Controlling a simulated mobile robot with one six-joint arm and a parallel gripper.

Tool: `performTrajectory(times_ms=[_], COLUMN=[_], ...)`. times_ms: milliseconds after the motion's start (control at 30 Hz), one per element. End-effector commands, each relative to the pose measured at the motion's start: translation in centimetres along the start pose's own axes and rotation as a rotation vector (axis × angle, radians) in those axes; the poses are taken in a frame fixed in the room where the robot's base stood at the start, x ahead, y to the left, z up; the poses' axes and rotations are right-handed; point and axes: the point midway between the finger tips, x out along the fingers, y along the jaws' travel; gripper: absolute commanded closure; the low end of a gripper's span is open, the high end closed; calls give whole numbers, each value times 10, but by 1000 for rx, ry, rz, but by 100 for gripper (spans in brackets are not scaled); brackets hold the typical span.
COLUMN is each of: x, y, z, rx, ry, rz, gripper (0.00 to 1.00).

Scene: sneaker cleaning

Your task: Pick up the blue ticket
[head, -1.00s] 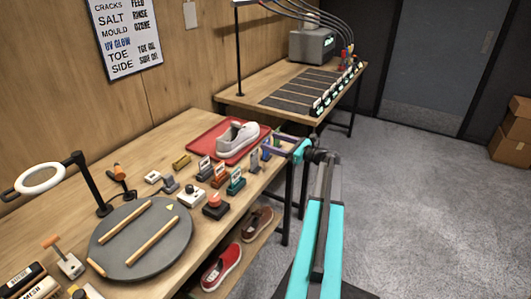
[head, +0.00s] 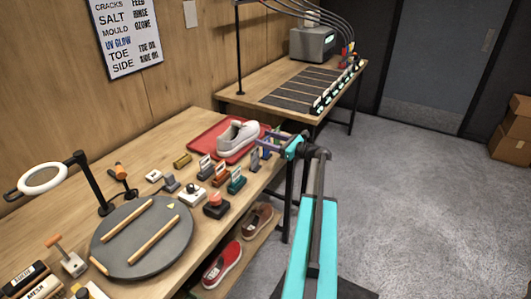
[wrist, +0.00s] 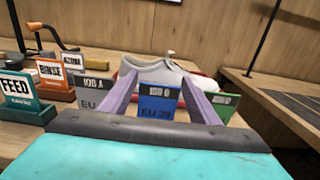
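The blue ticket (wrist: 157,104), marked EU 39 under a dark header, stands upright in the middle of the wrist view. My gripper (wrist: 158,82) is open, with one purple-grey finger at each side of the ticket in that view. I see a gap between each finger and the ticket; whether the fingertips reach past it I cannot tell. A grey ticket (wrist: 92,94) stands to its left and a green ticket (wrist: 222,107) to its right, partly behind the right finger. In the head view my gripper (head: 270,137) is over the row of tickets at the table's right edge, and the blue one is small there.
A pale sneaker (head: 238,136) rests on a red tray (head: 203,140) behind the tickets. Orange and teal blocks with signs (head: 236,181) stand to the left. A round grey turntable (head: 180,243) lies nearer.

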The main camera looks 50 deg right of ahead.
Motion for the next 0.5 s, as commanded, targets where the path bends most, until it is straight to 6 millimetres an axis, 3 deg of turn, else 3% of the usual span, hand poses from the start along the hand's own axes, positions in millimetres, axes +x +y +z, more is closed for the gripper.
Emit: performTrajectory(times_ms=[33,233,500], x=[0,0,0], y=[0,0,0], z=[0,0,1], rx=[0,0,0], ry=[0,0,0], rz=[0,0,-1], gripper=[53,86,86])
